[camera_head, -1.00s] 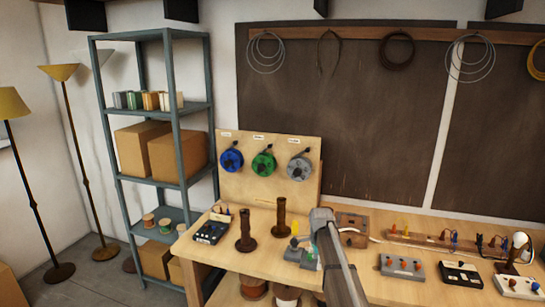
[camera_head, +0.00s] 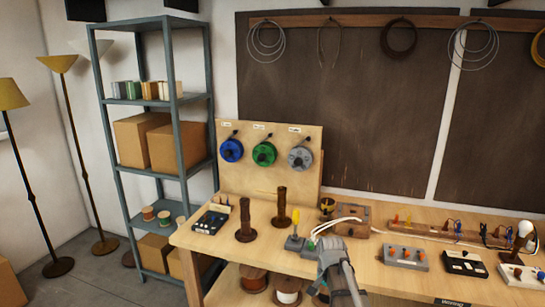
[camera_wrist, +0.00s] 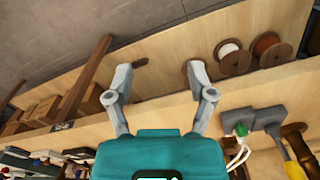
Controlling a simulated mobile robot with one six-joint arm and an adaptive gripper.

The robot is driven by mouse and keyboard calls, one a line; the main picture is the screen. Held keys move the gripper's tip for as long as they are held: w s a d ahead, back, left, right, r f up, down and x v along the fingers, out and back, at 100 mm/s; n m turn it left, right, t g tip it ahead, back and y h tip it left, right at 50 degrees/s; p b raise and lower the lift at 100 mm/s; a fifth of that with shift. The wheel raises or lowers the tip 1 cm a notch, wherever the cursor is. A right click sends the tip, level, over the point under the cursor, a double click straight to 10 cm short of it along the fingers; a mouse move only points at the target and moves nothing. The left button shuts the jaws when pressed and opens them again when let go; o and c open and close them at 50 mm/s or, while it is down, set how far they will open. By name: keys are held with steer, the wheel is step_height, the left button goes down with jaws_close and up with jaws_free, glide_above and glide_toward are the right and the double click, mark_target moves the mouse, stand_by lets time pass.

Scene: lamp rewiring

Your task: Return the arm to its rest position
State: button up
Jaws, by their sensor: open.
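My gripper (camera_wrist: 160,88) is open in the wrist view, its two grey fingers spread with nothing between them. Behind the fingers are the workbench's front edge and the shelf below. My grey arm (camera_head: 340,275) shows at the bottom centre of the head view, in front of the workbench (camera_head: 400,288). Its fingertips are hard to make out there. A grey block with a yellow-handled tool (camera_head: 296,228) stands on the bench just behind my arm. White wires (camera_head: 340,222) run by a brown wooden box (camera_head: 352,216).
Two brown upright posts (camera_head: 245,222) and a black switch box (camera_head: 210,222) stand at the bench's left. Control boxes (camera_head: 407,256) and a bulb fixture (camera_head: 524,235) stand at its right. Spools (camera_wrist: 270,48) lie on the lower shelf. A metal rack (camera_head: 177,150) stands left.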

steer(key=s+f+n+b, duration=0.3)
steer(key=s+n, duration=0.4)
steer(key=s, duration=0.6)
steer(key=shift+f+n+b, duration=0.3)
steer(key=shift+f+b, duration=0.05)
steer(key=shift+f, duration=0.4)
